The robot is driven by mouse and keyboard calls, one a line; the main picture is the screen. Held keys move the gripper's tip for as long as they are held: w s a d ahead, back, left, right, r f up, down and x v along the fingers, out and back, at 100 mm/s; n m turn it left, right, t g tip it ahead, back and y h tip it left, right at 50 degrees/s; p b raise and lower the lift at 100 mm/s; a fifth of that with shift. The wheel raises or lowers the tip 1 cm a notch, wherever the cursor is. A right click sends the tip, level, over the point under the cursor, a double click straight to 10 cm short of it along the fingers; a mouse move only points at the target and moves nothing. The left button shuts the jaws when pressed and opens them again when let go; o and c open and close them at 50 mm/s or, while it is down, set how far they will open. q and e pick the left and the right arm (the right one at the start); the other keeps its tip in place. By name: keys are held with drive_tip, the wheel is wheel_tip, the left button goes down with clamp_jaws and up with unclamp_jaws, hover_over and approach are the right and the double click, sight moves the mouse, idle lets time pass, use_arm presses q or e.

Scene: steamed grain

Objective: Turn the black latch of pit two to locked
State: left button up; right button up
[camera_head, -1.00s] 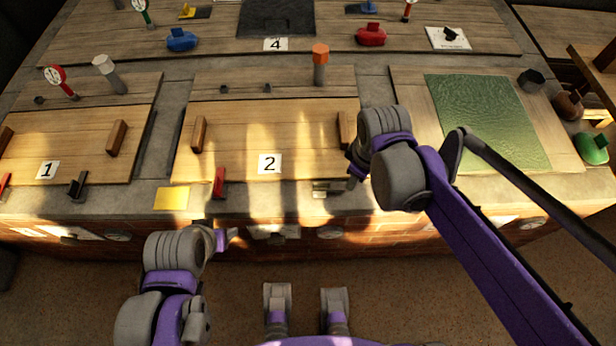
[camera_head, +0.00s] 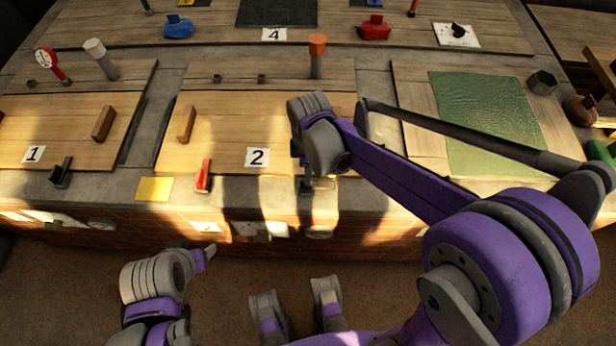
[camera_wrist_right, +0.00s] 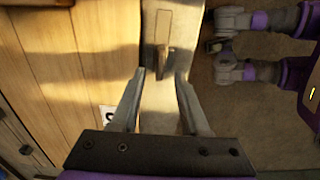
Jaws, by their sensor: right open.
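The pit two board, marked by a "2" label (camera_head: 257,157), lies in the middle of the front row. On the stone edge at its front right is a latch on a pale plate (camera_head: 322,184), mostly hidden by my right gripper (camera_head: 306,182). In the right wrist view the latch (camera_wrist_right: 163,60) is a small upright tab on its plate (camera_wrist_right: 158,24), brownish in this light. My right gripper (camera_wrist_right: 161,76) is open, with the tab just beyond its fingertips, roughly between them. My left gripper (camera_head: 204,257) hangs in front of the counter; its jaws are unclear.
A red latch (camera_head: 203,176) stands at pit two's front left, with a yellow card (camera_head: 154,189) beside it. Another dark latch (camera_head: 61,172) is by pit one. A wooden handle (camera_head: 186,124) and an orange-topped post (camera_head: 317,56) rise at pit two.

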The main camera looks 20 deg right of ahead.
sight(317, 183)
drive_tip(key=shift+f+b, duration=0.35)
drive_tip(key=shift+f, duration=1.85)
drive_tip(key=shift+c, duration=0.3)
clamp_jaws()
